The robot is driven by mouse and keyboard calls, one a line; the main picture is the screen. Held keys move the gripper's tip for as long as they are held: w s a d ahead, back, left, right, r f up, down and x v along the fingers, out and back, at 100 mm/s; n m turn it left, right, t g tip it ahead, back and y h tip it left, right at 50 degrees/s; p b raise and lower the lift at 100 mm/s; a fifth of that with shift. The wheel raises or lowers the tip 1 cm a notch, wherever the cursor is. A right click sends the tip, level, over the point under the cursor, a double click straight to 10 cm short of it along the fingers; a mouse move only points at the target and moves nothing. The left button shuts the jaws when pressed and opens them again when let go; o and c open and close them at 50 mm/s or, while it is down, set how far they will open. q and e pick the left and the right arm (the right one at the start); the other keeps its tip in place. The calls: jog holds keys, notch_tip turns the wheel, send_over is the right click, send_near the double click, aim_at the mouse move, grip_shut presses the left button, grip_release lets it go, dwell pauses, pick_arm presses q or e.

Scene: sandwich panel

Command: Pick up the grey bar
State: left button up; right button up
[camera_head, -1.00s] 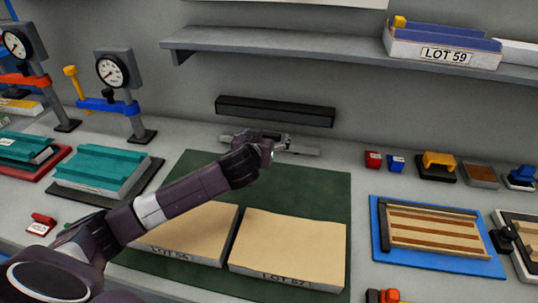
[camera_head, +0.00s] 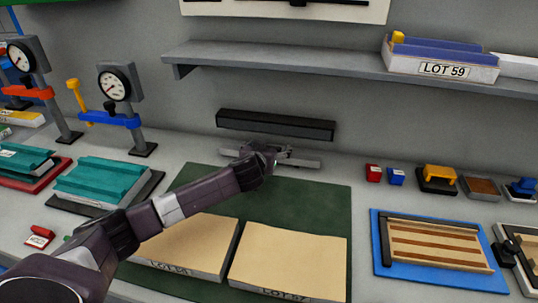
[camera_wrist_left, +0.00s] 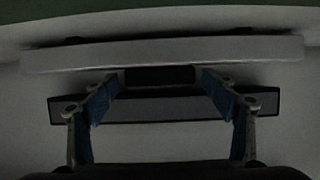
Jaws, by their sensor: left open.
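The grey bar (camera_head: 305,163) lies lengthwise behind the green mat, its two ends showing either side of my left gripper (camera_head: 275,153). In the left wrist view the bar looks like a long pale strip (camera_wrist_left: 80,56) across the upper part. There my left gripper (camera_wrist_left: 160,80) shows two spread fingers, their tips just below the strip's edge. Nothing is held between them. Whether the tips touch the bar is not clear. A small dark block shows between the tips. My right gripper is not in view.
A black rail (camera_head: 275,125) runs close behind the bar, under the grey shelf (camera_head: 320,67). The green mat (camera_head: 290,201) carries two tan-topped LOT blocks (camera_head: 290,258). Dial gauges (camera_head: 115,85) stand at left. Small coloured parts and a striped panel (camera_head: 437,243) lie at right.

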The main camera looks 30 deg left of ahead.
pick_arm(q)
jog(key=shift+w, duration=0.1)
jog(key=shift+c, duration=0.4)
jog(key=c, duration=2.1)
jog(key=shift+w+r, duration=0.15)
grip_shut()
